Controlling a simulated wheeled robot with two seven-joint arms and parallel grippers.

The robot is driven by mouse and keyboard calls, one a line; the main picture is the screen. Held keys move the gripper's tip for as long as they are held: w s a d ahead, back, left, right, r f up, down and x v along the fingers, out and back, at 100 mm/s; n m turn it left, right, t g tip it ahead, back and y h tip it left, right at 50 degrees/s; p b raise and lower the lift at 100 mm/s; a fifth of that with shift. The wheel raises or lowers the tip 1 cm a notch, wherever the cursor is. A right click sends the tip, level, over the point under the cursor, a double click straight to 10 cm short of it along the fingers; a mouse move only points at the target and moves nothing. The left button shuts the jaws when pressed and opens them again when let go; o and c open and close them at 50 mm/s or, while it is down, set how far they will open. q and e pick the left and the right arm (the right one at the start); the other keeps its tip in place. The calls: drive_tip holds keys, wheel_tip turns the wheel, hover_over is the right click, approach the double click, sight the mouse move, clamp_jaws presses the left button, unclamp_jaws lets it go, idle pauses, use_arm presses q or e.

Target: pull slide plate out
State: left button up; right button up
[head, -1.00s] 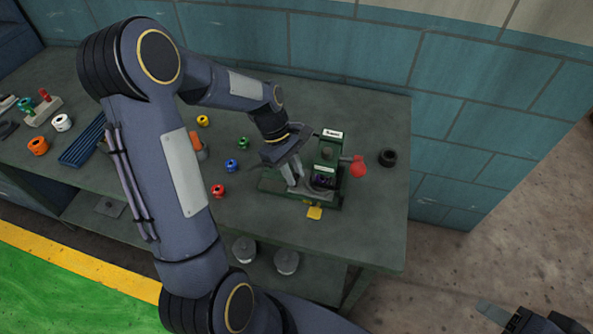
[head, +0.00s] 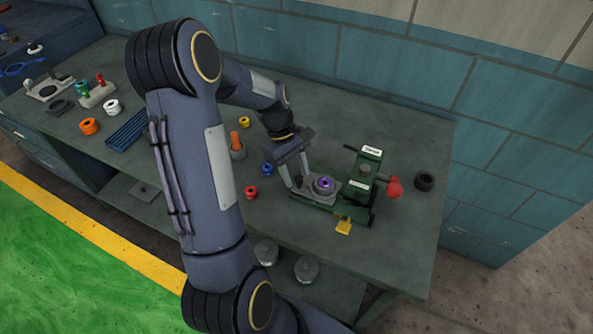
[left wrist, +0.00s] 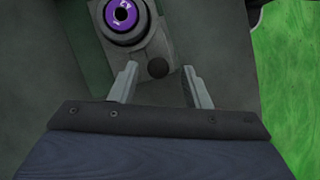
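The grey slide plate (head: 326,199) sticks out to the left of the green press (head: 365,178), low on its base. A grey-black ring piece with a purple centre (head: 324,184) sits on the plate, clear of the press head. In the left wrist view, the plate (left wrist: 154,42) carries this purple-centred piece (left wrist: 121,15) and a round black knob (left wrist: 158,68) near its end. My left gripper (left wrist: 160,69) is open, its fingers spread on either side of the knob with gaps visible. It also shows at the plate's outer end in the head view (head: 293,183). My right gripper is out of view.
Small coloured spools, including a red one (head: 251,192), stand left of my gripper. The front right tabletop is clear.

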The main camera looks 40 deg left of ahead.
use_arm(q)
drive_tip(key=shift+d, duration=0.1)
drive_tip(key=v, duration=0.8)
drive_tip(key=shift+b, duration=0.3)
drive_tip(key=shift+f, duration=0.1)
drive_tip(key=s+d+r+m+t, duration=0.3)
drive_tip(key=s+d+r+m, duration=0.3)
drive_tip(key=s+d+r, duration=0.15)
drive_tip(key=s+d+f+m+t, duration=0.1)
drive_tip(key=s+d+m+t, duration=0.2)
drive_tip(key=s+d+m, duration=0.5)
drive_tip(key=shift+s+d+f+m+y, duration=0.2)
drive_tip(key=shift+s+d+m+y, duration=0.1)
drive_tip(key=shift+s+d, duration=0.2)
drive_tip(key=shift+a, duration=0.1)
idle(1.0)
